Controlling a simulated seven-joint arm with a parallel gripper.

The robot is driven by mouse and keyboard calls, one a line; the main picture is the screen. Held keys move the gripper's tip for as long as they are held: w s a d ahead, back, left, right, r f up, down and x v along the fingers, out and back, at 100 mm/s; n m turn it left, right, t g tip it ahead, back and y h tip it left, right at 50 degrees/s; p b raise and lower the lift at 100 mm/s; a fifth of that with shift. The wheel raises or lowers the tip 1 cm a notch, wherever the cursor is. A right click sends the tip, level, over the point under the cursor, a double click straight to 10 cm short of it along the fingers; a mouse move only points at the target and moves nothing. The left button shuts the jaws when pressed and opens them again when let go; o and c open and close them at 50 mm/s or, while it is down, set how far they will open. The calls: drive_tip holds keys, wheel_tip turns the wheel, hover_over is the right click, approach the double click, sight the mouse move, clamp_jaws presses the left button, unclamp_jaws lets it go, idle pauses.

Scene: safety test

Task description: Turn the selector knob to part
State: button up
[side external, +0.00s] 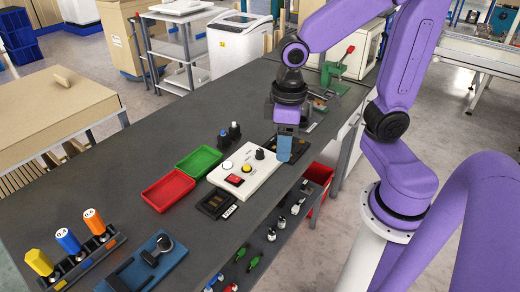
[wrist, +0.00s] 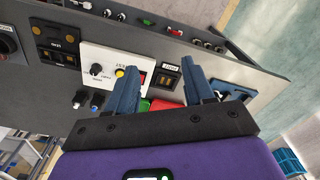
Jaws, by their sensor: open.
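The white control panel (side external: 262,172) lies on the dark workbench. Its black selector knob (side external: 260,153) stands near the far right part of the panel, with a yellow button (side external: 246,168) and a red switch (side external: 235,180) nearer the front left. In the wrist view the knob (wrist: 97,69) is left of both fingers, and its printed labels are too small to read. My gripper (side external: 284,150) points down just right of the panel in the side view, apart from the knob. Its blue fingers are spread wide and empty in the wrist view (wrist: 160,78).
A red tray (side external: 168,190) and a green tray (side external: 199,161) sit left of the panel. Dark bottles (side external: 230,133) stand behind it. A black label block (side external: 217,203) lies in front. Screwdrivers (side external: 68,242) stand in a rack at front left.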

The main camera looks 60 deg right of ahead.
drive_tip(key=w+d+m, duration=0.6)
drive_tip(key=w+m, duration=0.2)
drive_tip(key=w, duration=0.3)
drive_tip(key=m, duration=0.7)
hover_over(260, 150)
wheel_tip(260, 150, down, 2)
drive_tip(key=f, duration=0.1)
wheel_tip(260, 150, down, 16)
drive_tip(key=shift+a+f, duration=0.1)
drive_tip(key=shift+f, duration=0.15)
clamp_jaws()
